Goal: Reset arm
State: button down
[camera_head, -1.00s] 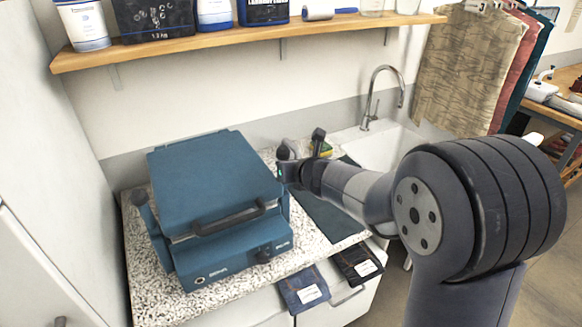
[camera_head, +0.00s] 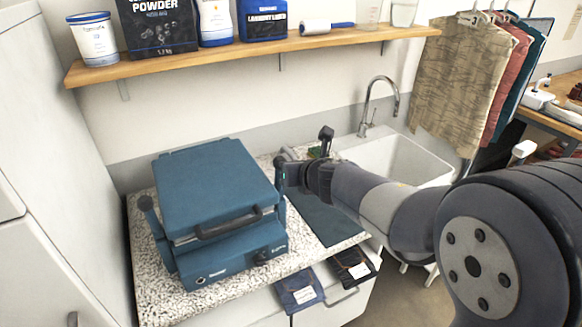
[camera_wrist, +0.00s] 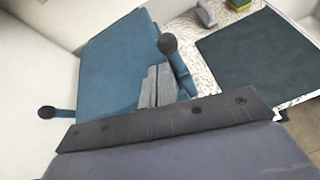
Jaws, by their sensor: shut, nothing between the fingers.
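My gripper (camera_wrist: 157,85) is shut and empty. In the wrist view its grey fingers show in front of the blue heat press (camera_wrist: 112,60). In the head view my arm reaches in from the right, and its end is beside the right side of the blue press (camera_head: 215,185), above the speckled counter. The fingertips are hard to make out in the head view. The press lid is down, with a dark handle (camera_head: 229,222) at its front. I cannot tell whether the gripper touches the press.
A dark mat (camera_head: 325,218) lies on the speckled counter (camera_head: 185,300) right of the press. A sink (camera_head: 400,160) with a tap (camera_head: 368,105) is behind my arm. A shelf (camera_head: 290,45) of containers runs above. Hanging clothes (camera_head: 465,80) are at right.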

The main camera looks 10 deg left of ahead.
jog(key=shift+s+d+r, duration=0.1)
jog(key=shift+s+r, duration=0.1)
jog(key=shift+r, duration=0.25)
jog(key=shift+f, duration=0.1)
jog(key=w+a+f+b, duration=0.2)
jog(key=w+f+b, duration=0.3)
jog(key=f, duration=0.3)
jog(key=shift+w+a+f+b, duration=0.15)
jog(key=shift+a+f+b, duration=0.15)
jog(key=shift+b, duration=0.1)
